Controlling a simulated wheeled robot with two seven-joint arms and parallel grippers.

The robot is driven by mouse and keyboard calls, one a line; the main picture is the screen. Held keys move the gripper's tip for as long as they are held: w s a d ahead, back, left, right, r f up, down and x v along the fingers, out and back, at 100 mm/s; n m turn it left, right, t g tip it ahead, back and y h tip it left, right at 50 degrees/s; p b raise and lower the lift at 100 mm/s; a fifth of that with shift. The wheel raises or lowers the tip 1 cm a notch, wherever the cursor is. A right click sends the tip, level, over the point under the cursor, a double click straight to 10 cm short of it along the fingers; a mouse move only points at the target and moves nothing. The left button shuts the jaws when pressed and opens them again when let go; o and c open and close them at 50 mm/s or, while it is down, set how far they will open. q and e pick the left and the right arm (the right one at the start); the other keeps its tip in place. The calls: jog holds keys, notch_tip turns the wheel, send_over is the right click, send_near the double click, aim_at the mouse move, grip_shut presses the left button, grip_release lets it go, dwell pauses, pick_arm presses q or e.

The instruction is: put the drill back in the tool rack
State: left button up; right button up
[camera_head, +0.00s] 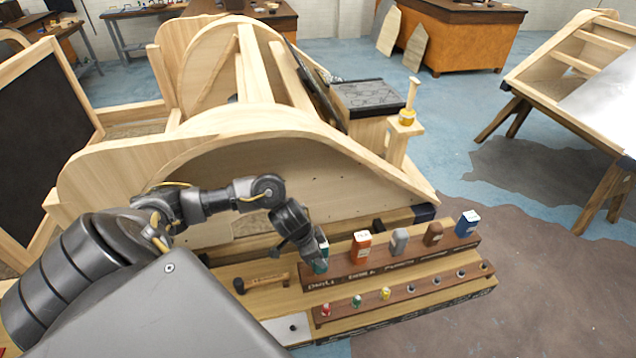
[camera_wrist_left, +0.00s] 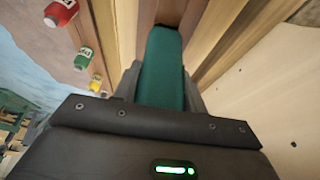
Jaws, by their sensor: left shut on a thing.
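My left gripper (camera_head: 316,262) reaches down to the left end of the upper row of the wooden tool rack (camera_head: 345,284). It is shut on the teal drill (camera_head: 321,263), of which only a blocky teal part shows. In the left wrist view the teal drill (camera_wrist_left: 162,65) sits between the two fingers of my left gripper (camera_wrist_left: 160,90), its far end close to brown wood. I cannot tell whether it is seated in the rack. My right gripper is not in view.
Orange (camera_head: 360,247), grey (camera_head: 399,241), brown (camera_head: 433,234) and blue (camera_head: 467,223) blocks stand along the upper row. Small coloured pieces line the lower row. A hammer (camera_head: 262,283) lies left of the rack. A curved wooden frame (camera_head: 290,175) rises close behind.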

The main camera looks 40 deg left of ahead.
pick_arm(q)
jog(key=shift+f, duration=0.2)
jog(key=o, duration=1.2)
jog(key=shift+d, duration=0.1)
jog(key=shift+r, duration=0.3)
jog(key=p+v, duration=0.1)
jog(key=v, duration=1.1)
